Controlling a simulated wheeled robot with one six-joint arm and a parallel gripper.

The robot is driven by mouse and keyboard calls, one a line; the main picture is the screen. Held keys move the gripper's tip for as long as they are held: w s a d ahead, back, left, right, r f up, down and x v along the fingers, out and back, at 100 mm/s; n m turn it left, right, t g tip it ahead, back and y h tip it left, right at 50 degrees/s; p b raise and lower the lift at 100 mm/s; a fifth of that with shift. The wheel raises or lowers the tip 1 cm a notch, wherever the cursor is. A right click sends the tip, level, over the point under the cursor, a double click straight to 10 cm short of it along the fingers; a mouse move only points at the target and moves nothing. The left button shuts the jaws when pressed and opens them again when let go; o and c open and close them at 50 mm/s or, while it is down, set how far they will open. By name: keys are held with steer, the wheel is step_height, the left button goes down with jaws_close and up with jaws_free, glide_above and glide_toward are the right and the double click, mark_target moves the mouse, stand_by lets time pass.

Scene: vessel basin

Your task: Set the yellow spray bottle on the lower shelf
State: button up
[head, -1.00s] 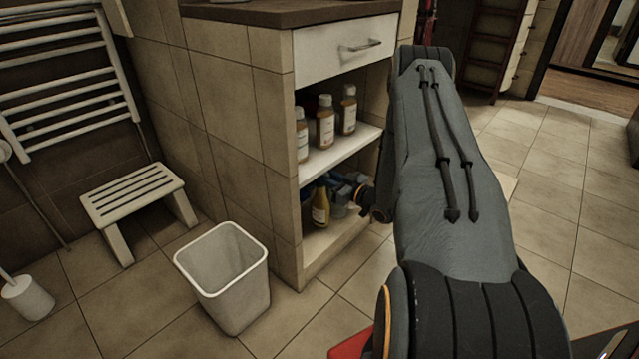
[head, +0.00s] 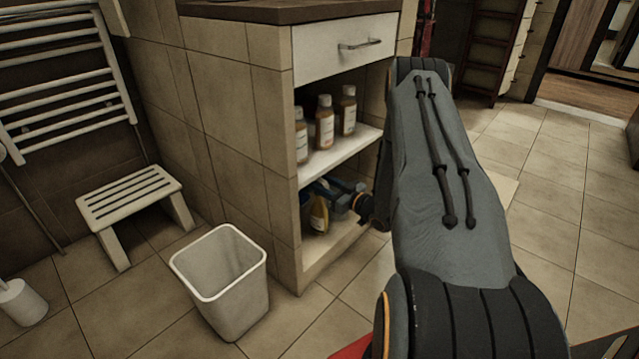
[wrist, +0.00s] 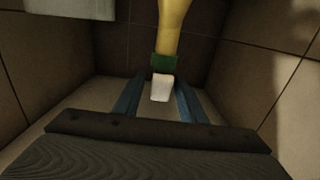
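The yellow spray bottle (head: 319,215) stands on the lower shelf (head: 322,258) inside the cabinet, near its left wall. My gripper (head: 322,187) reaches in from the right and covers the bottle's top in the head view. In the wrist view the yellow bottle (wrist: 172,28) shows its green collar and a white part pointing towards the camera. The blue fingers of my gripper (wrist: 160,85) lie on either side of the white part, with gaps between. They look open. Contact at the collar cannot be made out.
Several brown bottles (head: 325,121) stand on the upper shelf (head: 345,153), just above my gripper. A drawer (head: 340,48) closes the top of the cabinet. A white bin (head: 232,302) stands on the floor at the cabinet's left, with a slatted stool (head: 128,197) further left.

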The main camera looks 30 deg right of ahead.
steer(key=shift+r, duration=0.2)
steer(key=p+v, duration=0.4)
steer(key=v, duration=0.8)
